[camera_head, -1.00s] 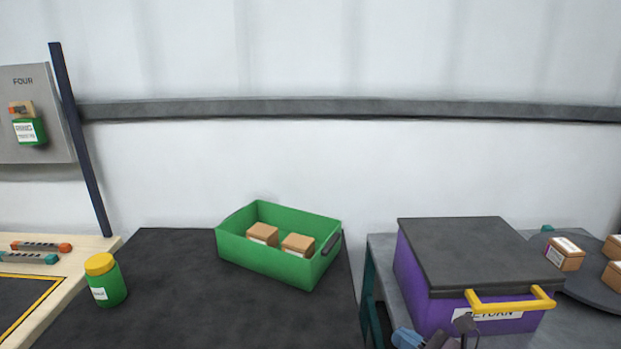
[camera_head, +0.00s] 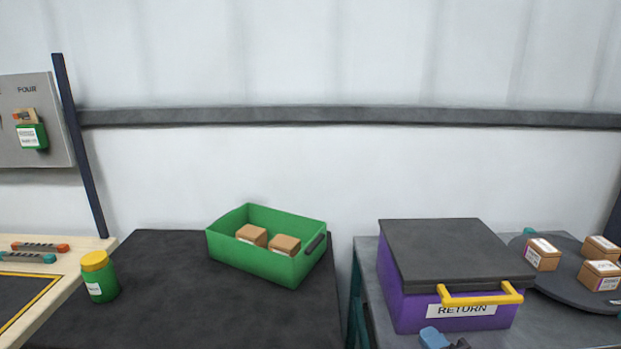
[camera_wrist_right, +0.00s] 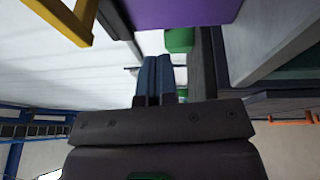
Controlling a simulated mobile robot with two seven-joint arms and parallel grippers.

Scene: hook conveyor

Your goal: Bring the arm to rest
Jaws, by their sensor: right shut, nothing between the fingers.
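My right gripper (camera_head: 433,338) shows only as a bit of blue and dark grey at the bottom edge of the head view, in front of the purple return bin. In the right wrist view its two blue fingers (camera_wrist_right: 154,75) are together with nothing between them. The purple bin (camera_head: 400,300) has a dark lid (camera_head: 455,248), a yellow handle (camera_head: 482,298) and a RETURN label; its lid is shut. Part of the purple bin (camera_wrist_right: 180,12) and the yellow handle (camera_wrist_right: 70,20) also show in the wrist view, apart from the fingers. My left gripper is not in view.
A green tote (camera_head: 255,261) with two small boxes stands on the dark table (camera_head: 180,300). A green jar (camera_head: 100,279) with a yellow lid stands at that table's left. A dark round plate (camera_head: 560,285) with several boxes lies right of the bin.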

